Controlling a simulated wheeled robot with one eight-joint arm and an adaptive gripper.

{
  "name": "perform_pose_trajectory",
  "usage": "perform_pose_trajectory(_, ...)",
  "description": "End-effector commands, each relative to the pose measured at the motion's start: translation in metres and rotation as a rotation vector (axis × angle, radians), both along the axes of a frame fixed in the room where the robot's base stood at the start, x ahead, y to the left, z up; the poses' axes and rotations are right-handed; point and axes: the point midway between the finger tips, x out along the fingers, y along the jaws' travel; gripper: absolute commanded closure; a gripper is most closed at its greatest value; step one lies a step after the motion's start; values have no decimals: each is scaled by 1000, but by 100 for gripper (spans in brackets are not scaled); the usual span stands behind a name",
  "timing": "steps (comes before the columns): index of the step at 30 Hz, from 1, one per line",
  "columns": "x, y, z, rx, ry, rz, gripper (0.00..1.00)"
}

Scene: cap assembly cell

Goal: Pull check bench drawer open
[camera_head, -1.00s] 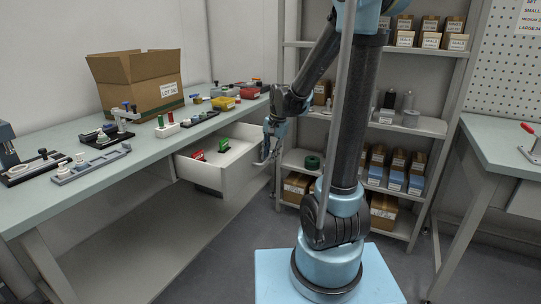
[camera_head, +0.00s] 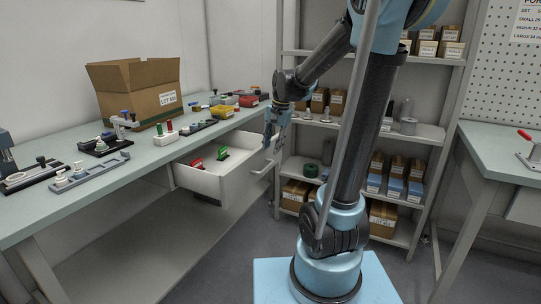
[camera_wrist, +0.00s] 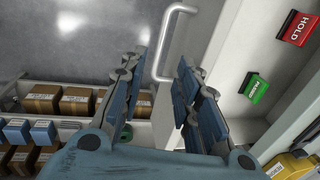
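The check bench drawer (camera_head: 232,184) stands pulled out from under the left bench, with its inside showing. Its bar handle (camera_head: 262,170) is on the front panel; the handle also shows in the wrist view (camera_wrist: 169,38). My gripper (camera_head: 273,140) is just above the handle in the head view. In the wrist view its two fingers (camera_wrist: 160,68) are spread apart with a clear gap. The lower end of the handle shows in line with that gap, and no finger visibly closes on it. A red HOLD marker (camera_wrist: 298,27) and a green marker (camera_wrist: 255,88) are in the drawer.
The bench top (camera_head: 150,152) carries a cardboard box (camera_head: 140,90), fixtures and coloured bins. A shelf rack (camera_head: 425,130) with boxes stands behind my arm. Another bench (camera_head: 500,150) is at the right. Floor in front of the drawer is clear.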

Motion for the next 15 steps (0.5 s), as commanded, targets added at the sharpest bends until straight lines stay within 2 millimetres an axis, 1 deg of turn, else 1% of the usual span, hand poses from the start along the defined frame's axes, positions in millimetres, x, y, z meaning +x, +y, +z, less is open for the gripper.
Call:
perform_pose_trajectory(1, -1, -2, 7, 0, 0, -1, 70)
perform_pose_trajectory(6, -3, -5, 26, 0, 0, -1, 70)
perform_pose_trajectory(9, -3, -6, 33, 0, 0, -2, 70)
perform_pose_trajectory(15, -4, -7, 38, 1, 1, -2, 70)
